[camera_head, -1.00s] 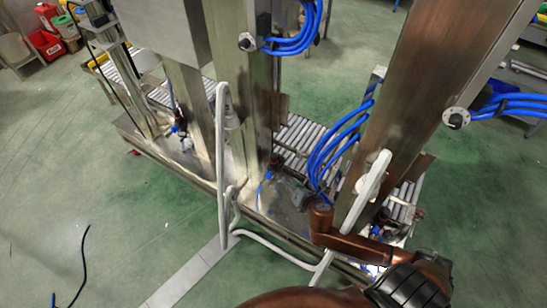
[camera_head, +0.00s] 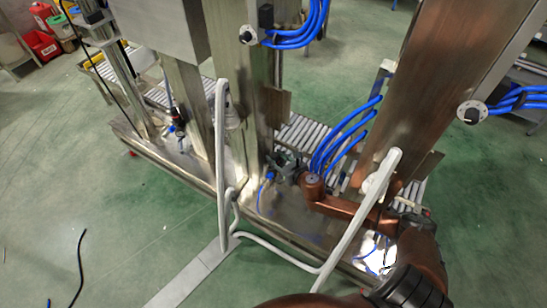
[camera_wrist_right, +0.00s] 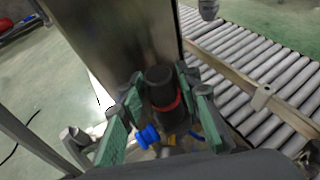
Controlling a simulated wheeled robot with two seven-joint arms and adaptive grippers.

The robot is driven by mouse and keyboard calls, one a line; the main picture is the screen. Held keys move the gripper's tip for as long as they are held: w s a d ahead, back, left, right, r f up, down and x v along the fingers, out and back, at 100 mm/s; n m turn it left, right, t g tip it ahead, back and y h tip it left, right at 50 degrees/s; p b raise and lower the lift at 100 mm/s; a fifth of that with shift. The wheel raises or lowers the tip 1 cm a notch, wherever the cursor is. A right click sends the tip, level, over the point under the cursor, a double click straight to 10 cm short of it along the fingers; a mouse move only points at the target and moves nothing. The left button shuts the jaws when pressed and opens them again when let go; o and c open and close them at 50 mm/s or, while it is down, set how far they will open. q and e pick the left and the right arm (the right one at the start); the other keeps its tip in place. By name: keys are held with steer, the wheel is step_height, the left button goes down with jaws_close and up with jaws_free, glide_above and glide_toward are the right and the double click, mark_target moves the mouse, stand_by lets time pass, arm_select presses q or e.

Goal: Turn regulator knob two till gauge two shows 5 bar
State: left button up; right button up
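In the right wrist view a black regulator knob (camera_wrist_right: 160,85) with a red ring below it stands against a steel column. My right gripper (camera_wrist_right: 160,92) has its green-padded fingers on either side of it. The fingers are apart; whether a pad touches the knob I cannot tell. A blue fitting (camera_wrist_right: 148,136) shows beneath. In the head view my right gripper (camera_head: 284,162) is small and dark, at the foot of the middle column. I cannot make out a gauge face or its reading. My left gripper is not in view.
Another black regulator (camera_head: 177,115) with blue fittings stands at the left column. A white tube frame (camera_head: 222,165) stands in front of the machine. A roller conveyor (camera_head: 300,132) runs behind the columns. Blue hoses (camera_head: 340,135) hang near my right arm. Green floor lies open in front.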

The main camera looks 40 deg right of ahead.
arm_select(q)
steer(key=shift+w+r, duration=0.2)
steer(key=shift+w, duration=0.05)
arm_select(e)
steer(key=shift+w, duration=0.25)
steer(key=shift+c, duration=0.3)
jaws_close()
